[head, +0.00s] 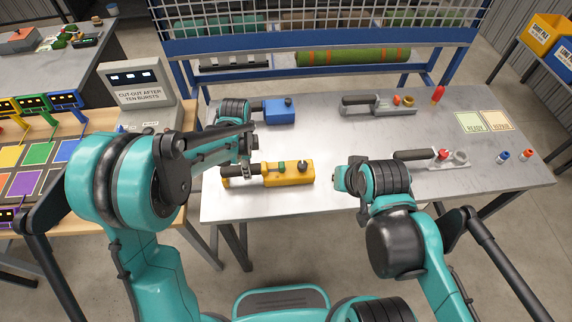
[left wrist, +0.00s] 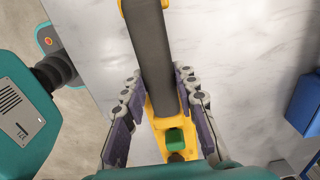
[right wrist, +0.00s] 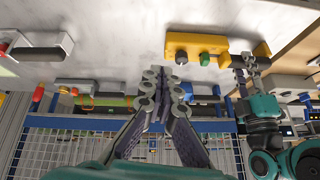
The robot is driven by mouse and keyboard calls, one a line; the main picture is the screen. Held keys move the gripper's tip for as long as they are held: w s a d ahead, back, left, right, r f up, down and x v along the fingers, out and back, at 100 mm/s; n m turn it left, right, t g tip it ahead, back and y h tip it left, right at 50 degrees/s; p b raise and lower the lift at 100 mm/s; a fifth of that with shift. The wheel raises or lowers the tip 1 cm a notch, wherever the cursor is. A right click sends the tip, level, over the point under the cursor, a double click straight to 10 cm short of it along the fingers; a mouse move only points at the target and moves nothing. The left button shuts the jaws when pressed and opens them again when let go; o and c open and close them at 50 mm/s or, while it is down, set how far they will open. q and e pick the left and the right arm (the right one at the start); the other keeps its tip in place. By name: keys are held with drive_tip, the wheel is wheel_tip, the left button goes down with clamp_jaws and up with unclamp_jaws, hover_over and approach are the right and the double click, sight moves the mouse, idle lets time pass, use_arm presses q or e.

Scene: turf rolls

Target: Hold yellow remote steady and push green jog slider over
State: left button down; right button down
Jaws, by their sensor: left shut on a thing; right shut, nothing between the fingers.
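The yellow remote (head: 293,177) lies on the near left part of the grey table. Its green jog slider (head: 281,166) stands on top, beside a black knob (head: 303,163). My left gripper (head: 246,172) is at the remote's left end, with its fingers on both sides of the dark handle (left wrist: 153,50) in the left wrist view. The green slider (left wrist: 175,138) lies between the finger bases there. My right gripper (right wrist: 163,76) is shut and empty, apart from the yellow remote (right wrist: 184,40), whose green slider (right wrist: 204,59) shows.
A blue remote (head: 281,110) lies behind the yellow one. Grey remotes (head: 357,104) (head: 443,166) lie to the right, with a red-topped piece (head: 439,94), cards (head: 470,123) and small bottles (head: 503,157). A cut-out sign box (head: 140,88) stands at left. The table centre is clear.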

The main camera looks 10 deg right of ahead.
drive_tip(key=w+a+m+g+y, duration=0.2)
drive_tip(key=w+a+m+g, duration=0.1)
drive_tip(key=w+m, duration=0.5)
drive_tip(key=m+g+y, duration=0.2)
drive_tip(key=m+g, duration=0.1)
drive_tip(key=m, duration=0.5)
approach(282, 167)
drive_tip(key=d, duration=0.1)
drive_tip(key=w+d+r, duration=0.1)
drive_tip(key=d, duration=0.1)
drive_tip(key=shift+w+d, duration=0.2)
drive_tip(key=x, duration=1)
drive_tip(key=shift+s, duration=0.15)
drive_tip(key=shift+a, duration=0.1)
